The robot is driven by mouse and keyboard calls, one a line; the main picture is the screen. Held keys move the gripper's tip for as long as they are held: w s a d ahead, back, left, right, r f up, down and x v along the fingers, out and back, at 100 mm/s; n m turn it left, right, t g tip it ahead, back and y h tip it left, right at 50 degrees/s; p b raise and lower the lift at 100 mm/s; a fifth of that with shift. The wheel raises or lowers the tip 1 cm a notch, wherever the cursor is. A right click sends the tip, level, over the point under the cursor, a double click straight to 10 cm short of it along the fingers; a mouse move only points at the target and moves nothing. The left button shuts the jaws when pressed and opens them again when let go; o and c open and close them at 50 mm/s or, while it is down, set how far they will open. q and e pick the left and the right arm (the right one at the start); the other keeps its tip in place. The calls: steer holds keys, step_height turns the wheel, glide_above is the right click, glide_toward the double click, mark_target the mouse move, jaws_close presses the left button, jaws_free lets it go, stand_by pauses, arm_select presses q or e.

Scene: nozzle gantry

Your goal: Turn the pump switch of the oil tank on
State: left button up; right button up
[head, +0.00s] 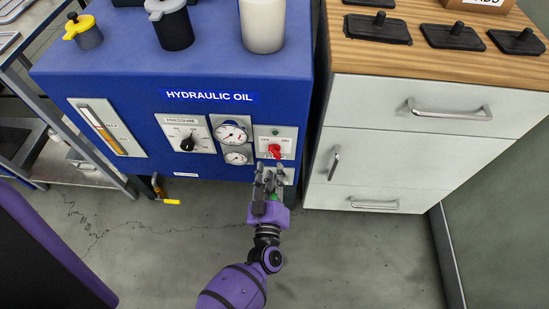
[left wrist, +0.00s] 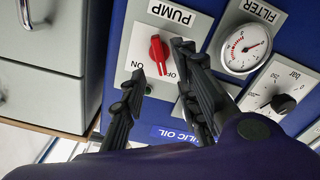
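The blue oil tank (head: 130,75) labelled HYDRAULIC OIL stands at the back. Its pump switch (head: 274,151) is a red knob on a light plate (head: 290,136) at the tank's lower right. In the left wrist view the red knob (left wrist: 159,53) shows beside the ON and OFF lettering; the end of its handle lies near OFF. My left gripper (head: 267,172) is just below and in front of the switch. In the left wrist view its two fingers (left wrist: 161,60) are apart, one to each side of the knob, with no visible grip. My right gripper is not in view.
Left of the switch are two gauges (head: 231,133) and a black pressure knob (head: 187,144). A white drawer cabinet (head: 400,150) with metal handles stands close on the right. A metal rack (head: 60,155) is at the left. The floor (head: 350,260) in front is clear.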

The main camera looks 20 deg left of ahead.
mark_target(273, 155)
arm_select(q)
steer(key=x, duration=0.6)
jaws_close()
